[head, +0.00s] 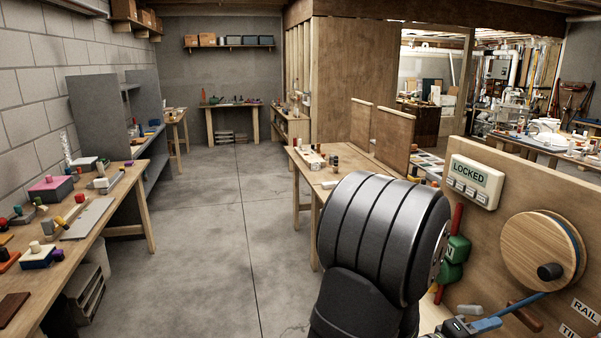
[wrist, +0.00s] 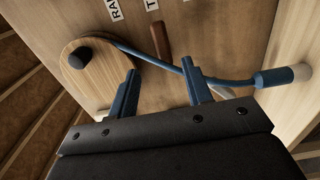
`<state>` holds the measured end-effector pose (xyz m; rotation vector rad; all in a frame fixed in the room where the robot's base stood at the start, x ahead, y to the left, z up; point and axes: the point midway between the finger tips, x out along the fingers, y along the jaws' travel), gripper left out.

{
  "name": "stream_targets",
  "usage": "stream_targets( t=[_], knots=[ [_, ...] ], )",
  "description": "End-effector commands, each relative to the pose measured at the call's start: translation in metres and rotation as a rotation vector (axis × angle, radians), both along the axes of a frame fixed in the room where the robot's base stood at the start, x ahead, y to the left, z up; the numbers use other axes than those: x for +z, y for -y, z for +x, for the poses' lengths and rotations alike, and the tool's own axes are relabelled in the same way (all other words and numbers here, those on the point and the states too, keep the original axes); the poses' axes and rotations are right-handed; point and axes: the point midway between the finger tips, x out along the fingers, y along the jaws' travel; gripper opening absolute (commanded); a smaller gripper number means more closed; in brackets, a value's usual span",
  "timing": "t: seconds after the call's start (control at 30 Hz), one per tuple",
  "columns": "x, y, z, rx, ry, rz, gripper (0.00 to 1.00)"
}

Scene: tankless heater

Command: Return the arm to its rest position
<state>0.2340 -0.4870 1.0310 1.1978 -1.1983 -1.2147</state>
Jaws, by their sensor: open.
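My gripper (wrist: 160,66) is open in the wrist view, with two blue fingers spread in front of the wooden panel. It shows partly at the lower right of the head view (head: 474,327), beside my dark arm. A round wooden disc (head: 525,252) with a dark knob (head: 550,272) is on the panel; the disc also shows at upper left in the wrist view (wrist: 98,72). A blue cord (wrist: 150,59) runs from the disc past the fingers to a blue sleeve (wrist: 275,77). I cannot tell whether the fingers touch the cord.
The panel (head: 488,230) carries a display (head: 473,182) reading LOCKED, green fittings (head: 456,250) and a reddish-brown bar (wrist: 160,40) near the fingers. A workbench (head: 328,177) stands behind my arm. The concrete floor (head: 205,235) to the left is clear.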

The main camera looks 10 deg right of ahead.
Motion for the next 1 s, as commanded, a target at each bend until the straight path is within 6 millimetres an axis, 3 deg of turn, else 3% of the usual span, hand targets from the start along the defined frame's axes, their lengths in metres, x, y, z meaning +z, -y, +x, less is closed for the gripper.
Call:
stream_targets(
  t=[0.63, 1.0],
  knots=[
    [-0.001, 0.131, -0.001, -0.003, 0.000, 0.000, 0.45],
    [-0.009, 0.128, 0.000, -0.001, 0.192, 0.000, 0.45]
  ],
)
